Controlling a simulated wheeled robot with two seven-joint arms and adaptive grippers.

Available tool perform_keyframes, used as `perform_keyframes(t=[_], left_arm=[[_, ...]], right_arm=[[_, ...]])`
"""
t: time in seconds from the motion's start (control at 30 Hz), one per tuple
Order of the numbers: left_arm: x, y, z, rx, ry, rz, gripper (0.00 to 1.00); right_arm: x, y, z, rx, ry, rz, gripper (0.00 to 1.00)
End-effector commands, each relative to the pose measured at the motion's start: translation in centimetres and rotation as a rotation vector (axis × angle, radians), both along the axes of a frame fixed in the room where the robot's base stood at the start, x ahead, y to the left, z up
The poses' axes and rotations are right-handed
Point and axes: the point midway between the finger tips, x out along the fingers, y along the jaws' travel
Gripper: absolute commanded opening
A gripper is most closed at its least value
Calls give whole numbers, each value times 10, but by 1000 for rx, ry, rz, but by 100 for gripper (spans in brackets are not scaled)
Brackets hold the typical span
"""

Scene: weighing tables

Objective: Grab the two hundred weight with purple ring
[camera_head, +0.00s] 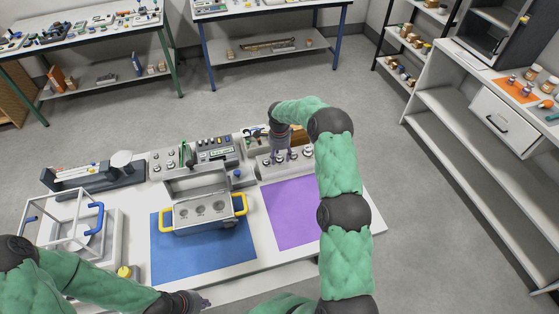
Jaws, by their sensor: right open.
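Several small metal weights (294,152) with knobs stand in a grey rack at the back of the table, right of centre. The purple ring is too small to make out for certain. My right gripper (280,152) points down over the rack, its fingers around or just in front of one weight; I cannot tell whether they touch it. It is open. My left gripper (205,301) is low at the bottom edge, in front of the table, away from the weights; its fingers are too small to read.
A grey case with yellow handles (240,205) and round recesses stands on a blue mat (190,264). A purple mat (285,215) lies bare in front of the rack. A balance (100,172) and a clear-framed box (75,225) stand at left.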

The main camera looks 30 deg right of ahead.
Motion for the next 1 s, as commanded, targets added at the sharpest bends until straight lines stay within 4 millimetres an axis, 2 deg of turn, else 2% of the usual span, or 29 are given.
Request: perform_keyframes(t=[0.13, 0.17, 0.3, 0.33, 0.37, 0.77, 1.0], left_arm=[[0, 0, 0, 0, 0, 0, 0], [0, 0, 0, 0, 0, 0, 0], [0, 0, 0, 0, 0, 0, 0], [0, 0, 0, 0, 0, 0, 0], [0, 0, 0, 0, 0, 0, 0], [0, 0, 0, 0, 0, 0, 0], [0, 0, 2, 0, 0, 0, 0]], right_arm=[[0, 0, 0, 0, 0, 0, 55], [0, 0, 0, 0, 0, 0, 52], [0, 0, 0, 0, 0, 0, 12], [0, 0, 0, 0, 0, 0, 4], [0, 0, 0, 0, 0, 0, 0], [1, 0, 3, 0, -2, 0, 0], [1, -1, 25, -2, -4, 0, 0]])
